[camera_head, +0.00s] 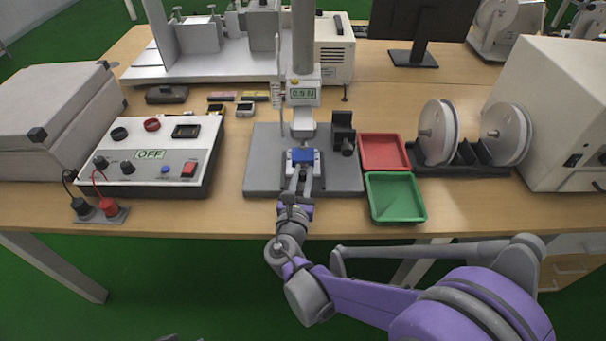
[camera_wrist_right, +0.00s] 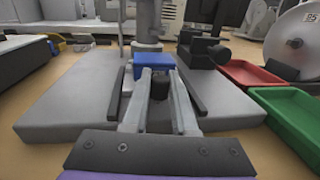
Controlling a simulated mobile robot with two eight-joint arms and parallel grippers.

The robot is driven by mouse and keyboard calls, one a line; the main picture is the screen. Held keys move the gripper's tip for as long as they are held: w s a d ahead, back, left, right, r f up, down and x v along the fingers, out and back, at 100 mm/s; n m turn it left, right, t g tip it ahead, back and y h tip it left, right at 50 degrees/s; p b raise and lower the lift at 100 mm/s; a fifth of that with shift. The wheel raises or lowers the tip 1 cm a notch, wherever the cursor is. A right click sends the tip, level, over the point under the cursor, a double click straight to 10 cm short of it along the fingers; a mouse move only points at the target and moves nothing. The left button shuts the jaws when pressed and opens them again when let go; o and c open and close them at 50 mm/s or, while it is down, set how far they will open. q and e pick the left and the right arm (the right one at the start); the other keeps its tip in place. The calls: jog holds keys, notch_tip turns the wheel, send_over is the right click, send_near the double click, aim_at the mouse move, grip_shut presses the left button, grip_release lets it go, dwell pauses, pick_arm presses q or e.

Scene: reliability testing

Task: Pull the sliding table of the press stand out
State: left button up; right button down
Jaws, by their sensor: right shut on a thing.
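The press stand has a grey base plate (camera_head: 262,165), an upright column and a small lit display (camera_head: 303,94). Its sliding table carries a blue block (camera_head: 303,156) on a light grey slide, low in front of the column; the blue block also shows in the right wrist view (camera_wrist_right: 154,60). My right gripper (camera_head: 299,177) reaches in from the front, level with the slide. In the right wrist view its fingers (camera_wrist_right: 158,85) are closed in on the dark handle at the slide's front, just below the blue block. The fingertips partly hide the handle. My left gripper is not in view.
A red tray (camera_head: 384,152) and a green tray (camera_head: 396,197) lie right of the base, with a reel holder (camera_head: 470,157) beyond. A control box (camera_head: 152,158) marked OFF stands left. The table's front edge runs close before the base.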

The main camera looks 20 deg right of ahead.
dwell(0.7)
jog(key=v, duration=0.5)
jog(key=d+v, duration=0.1)
jog(key=v, duration=0.2)
jog(key=shift+s, duration=0.4)
jog(key=c, duration=0.7)
grip_release()
jog(key=p+v, duration=0.1)
jog(key=v, duration=0.9)
jog(key=shift+s, duration=0.4)
jog(key=shift+a, duration=0.1)
